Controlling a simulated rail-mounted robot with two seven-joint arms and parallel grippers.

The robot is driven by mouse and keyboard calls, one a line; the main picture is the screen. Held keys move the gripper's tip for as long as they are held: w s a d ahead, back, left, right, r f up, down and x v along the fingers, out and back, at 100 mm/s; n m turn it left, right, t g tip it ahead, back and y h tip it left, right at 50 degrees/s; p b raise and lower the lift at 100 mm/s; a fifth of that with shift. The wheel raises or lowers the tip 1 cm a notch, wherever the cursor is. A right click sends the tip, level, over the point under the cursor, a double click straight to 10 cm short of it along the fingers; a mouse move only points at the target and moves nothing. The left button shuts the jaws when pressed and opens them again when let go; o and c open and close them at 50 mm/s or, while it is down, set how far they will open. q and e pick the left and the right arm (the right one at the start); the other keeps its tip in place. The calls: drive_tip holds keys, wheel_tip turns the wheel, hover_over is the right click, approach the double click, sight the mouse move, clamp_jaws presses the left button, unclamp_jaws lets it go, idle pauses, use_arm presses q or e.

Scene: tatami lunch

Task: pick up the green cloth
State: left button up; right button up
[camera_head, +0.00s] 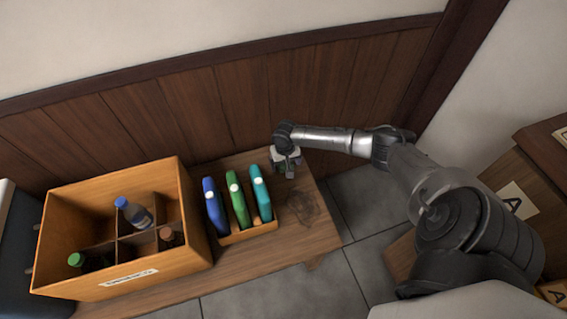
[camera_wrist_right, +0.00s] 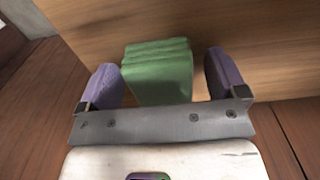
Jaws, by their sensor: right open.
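The green cloth (camera_wrist_right: 157,72) is a small folded stack with layered edges, lying on brown wood in the right wrist view. My right gripper (camera_wrist_right: 163,78) is open, with one purple finger on each side of the cloth and a visible gap at both sides. I cannot tell how far down the fingers reach beside it. In the head view my right gripper (camera_head: 288,170) is over the back right part of the wooden bench, and I cannot make out the cloth there. My left gripper is not in view.
A wooden crate (camera_head: 120,276) with divided compartments holds several bottles at the left of the bench (camera_head: 323,232). Beside it a small wooden holder (camera_head: 249,233) carries blue, green and teal upright items. A dark wood-panelled wall (camera_head: 200,105) is close behind the gripper.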

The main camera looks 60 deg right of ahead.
drive_tip(key=c, duration=1)
drive_tip(key=shift+r, duration=0.15)
drive_tip(key=shift+r+p, duration=0.5)
drive_tip(key=shift+p, duration=0.05)
wheel_tip(320, 180, up, 4)
drive_tip(key=p, duration=0.3)
drive_tip(key=shift+f, duration=0.1)
drive_tip(key=s+a+r+p, duration=0.5)
drive_tip(key=s+r+p, duration=0.1)
drive_tip(key=s, duration=0.4)
drive_tip(key=shift+s+a+p, duration=0.15)
drive_tip(key=shift+a+p, duration=0.1)
drive_tip(key=shift+p, duration=0.35)
